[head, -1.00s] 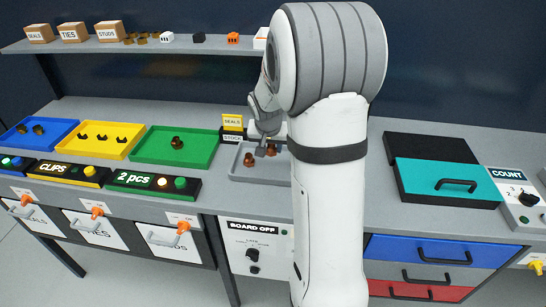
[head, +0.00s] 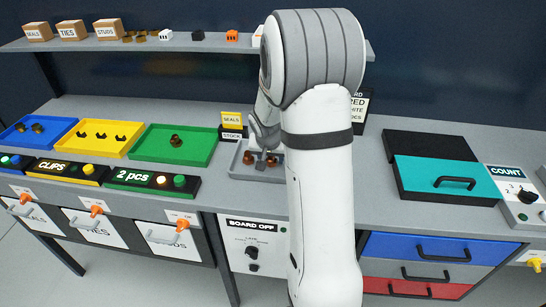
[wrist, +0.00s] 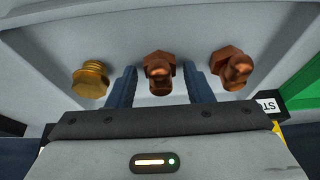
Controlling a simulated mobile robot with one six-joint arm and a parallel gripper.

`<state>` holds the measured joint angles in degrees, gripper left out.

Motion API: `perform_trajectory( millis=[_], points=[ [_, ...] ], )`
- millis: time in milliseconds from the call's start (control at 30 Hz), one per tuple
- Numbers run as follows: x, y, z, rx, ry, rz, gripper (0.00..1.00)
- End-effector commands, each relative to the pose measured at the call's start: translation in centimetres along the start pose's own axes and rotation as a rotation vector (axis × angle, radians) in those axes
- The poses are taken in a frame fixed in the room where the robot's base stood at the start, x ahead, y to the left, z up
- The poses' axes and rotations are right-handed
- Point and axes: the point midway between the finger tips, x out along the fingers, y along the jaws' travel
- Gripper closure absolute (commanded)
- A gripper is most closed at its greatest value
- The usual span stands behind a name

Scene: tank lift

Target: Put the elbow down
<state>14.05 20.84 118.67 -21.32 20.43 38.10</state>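In the wrist view a copper-brown elbow (wrist: 158,72) stands between the two fingers of my gripper (wrist: 160,86). The fingers are apart, with a narrow gap showing on each side of the elbow. A second elbow (wrist: 232,68) is to the right of the right finger, and a brass threaded fitting (wrist: 90,80) is left of the left finger. In the head view my gripper (head: 264,154) is low over the grey tray (head: 240,172), with brown fittings (head: 248,158) in it. My arm hides the tray's right part.
A green tray (head: 205,150) left of the grey tray holds one brown fitting (head: 175,140). Yellow (head: 125,150) and blue (head: 20,145) trays are farther left. A label stand (head: 232,122) is behind the grey tray.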

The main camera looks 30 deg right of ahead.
Motion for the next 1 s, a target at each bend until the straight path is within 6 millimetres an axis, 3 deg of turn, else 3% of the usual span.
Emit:
perform_trajectory(
  millis=[100,467,1000],
  points=[
    [0.0,0.0,0.0,0.0,0.0,0.0,0.45],
    [-0.7,0.0,-0.2,0.001,0.002,0.0,0.45],
    [-10.6,0.1,-0.2,0.001,0.003,-0.001,0.45]
  ],
)
